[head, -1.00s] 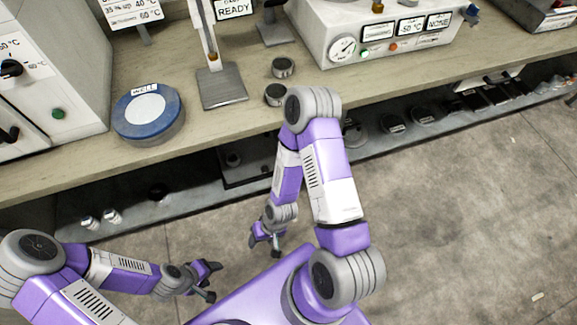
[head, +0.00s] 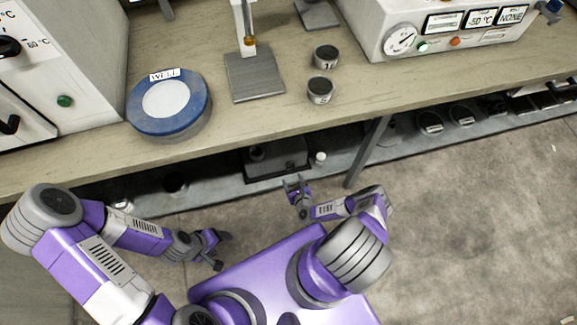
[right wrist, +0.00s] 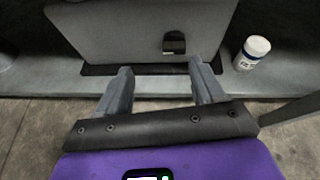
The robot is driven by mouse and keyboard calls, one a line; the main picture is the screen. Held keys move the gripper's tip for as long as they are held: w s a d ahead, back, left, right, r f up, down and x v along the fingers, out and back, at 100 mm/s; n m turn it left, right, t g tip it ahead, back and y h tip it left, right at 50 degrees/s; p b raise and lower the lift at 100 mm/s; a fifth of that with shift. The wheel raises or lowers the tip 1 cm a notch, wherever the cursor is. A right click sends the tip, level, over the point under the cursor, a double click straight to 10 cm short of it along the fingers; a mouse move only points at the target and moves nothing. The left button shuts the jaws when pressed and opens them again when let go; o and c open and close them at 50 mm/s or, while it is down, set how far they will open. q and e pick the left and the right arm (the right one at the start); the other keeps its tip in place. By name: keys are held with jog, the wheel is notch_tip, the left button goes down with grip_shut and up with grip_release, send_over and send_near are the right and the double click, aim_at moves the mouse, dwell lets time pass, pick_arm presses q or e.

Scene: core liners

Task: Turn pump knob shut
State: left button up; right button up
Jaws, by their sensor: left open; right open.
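A dark grey box (head: 290,165), possibly the pump, sits on the low shelf under the bench. Its grey face (right wrist: 140,35) with a small black part (right wrist: 174,43) fills the upper middle of the right wrist view. My right gripper (head: 296,183) is open and empty just in front of the low shelf, below the box in the picture. Its two fingers (right wrist: 160,68) point at the box in the right wrist view, apart from each other. My left gripper (head: 222,251) is open and empty over the floor, left of my base.
A small white bottle (head: 320,158) stands right of the box; it also shows in the right wrist view (right wrist: 252,53). A bench leg (head: 368,153) stands further right. The bench (head: 240,120) overhead carries a blue WELL disc (head: 168,102), tins (head: 320,90) and a gauge instrument (head: 440,35).

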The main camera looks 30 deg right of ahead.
aim_at(291, 168)
jog(key=w+d+f+b, duration=0.1)
jog(key=w, duration=0.1)
jog(key=w+d+f+m+b, duration=0.1)
jog(key=w, duration=0.1)
jog(key=w+d+f+m+h+b, duration=0.1)
jog(key=w+f, duration=0.1)
jog(key=shift+w+d, duration=0.1)
jog(key=shift+w, duration=0.05)
jog(key=c, duration=1.1)
jog(key=shift+o, duration=0.2)
jog(key=shift+w+a+n+h, duration=0.15)
jog(key=shift+a+n+h, duration=0.15)
jog(key=shift+n+h, duration=0.5)
jog(key=shift+a+f+n+h, duration=0.1)
jog(key=shift+n+h, duration=0.4)
jog(key=shift+n, duration=0.7)
